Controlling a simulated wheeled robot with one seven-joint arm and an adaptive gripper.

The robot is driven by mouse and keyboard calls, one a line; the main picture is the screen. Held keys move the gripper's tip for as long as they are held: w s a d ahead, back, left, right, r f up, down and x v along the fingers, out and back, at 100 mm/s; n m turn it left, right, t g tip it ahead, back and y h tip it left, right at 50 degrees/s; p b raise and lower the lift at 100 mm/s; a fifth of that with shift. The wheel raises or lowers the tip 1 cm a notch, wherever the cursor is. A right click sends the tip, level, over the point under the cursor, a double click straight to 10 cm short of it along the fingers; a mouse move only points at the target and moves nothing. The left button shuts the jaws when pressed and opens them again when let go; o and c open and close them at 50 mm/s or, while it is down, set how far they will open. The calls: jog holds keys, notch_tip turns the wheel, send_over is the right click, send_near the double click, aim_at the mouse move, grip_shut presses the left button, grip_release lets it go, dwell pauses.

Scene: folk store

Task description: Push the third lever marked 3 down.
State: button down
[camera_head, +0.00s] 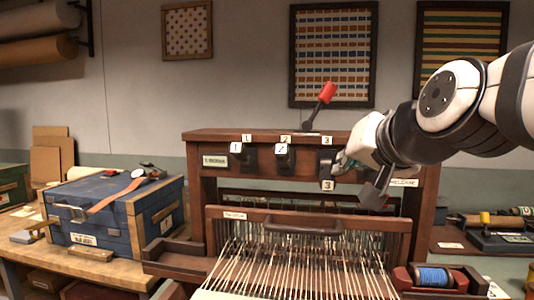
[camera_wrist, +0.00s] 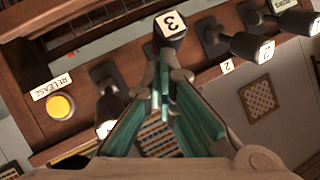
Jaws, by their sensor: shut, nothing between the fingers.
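The lever marked 3 (camera_head: 327,184) is on the front of the wooden loom frame, its black knob with a white "3" hanging clearly lower than the knobs of lever 1 (camera_head: 236,148) and lever 2 (camera_head: 282,150). In the wrist view, the lever 3 knob (camera_wrist: 171,30) is just beyond my fingertips. My gripper (camera_head: 341,162) is shut and empty, beside and slightly above that knob in the head view. I cannot tell whether the tips touch it. My gripper (camera_wrist: 166,60) partly covers lever 3's stem in the wrist view.
Another black lever (camera_wrist: 107,105) and a yellow release button (camera_wrist: 60,106) are close beside my gripper. A red-knobbed lever (camera_head: 325,94) stands on top of the frame. Warp threads (camera_head: 300,268) stretch below. A blue case (camera_head: 108,208) sits on the left table.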

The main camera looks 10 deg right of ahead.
jog(key=f+b, duration=0.1)
jog(key=b, duration=0.1)
jog(key=t+b, duration=0.1)
jog(key=b, duration=0.1)
jog(key=shift+s+a+f+b, duration=0.1)
jog(key=shift+s+f+b, duration=0.05)
jog(key=shift+f+b, duration=0.5)
jog(key=shift+b, duration=0.1)
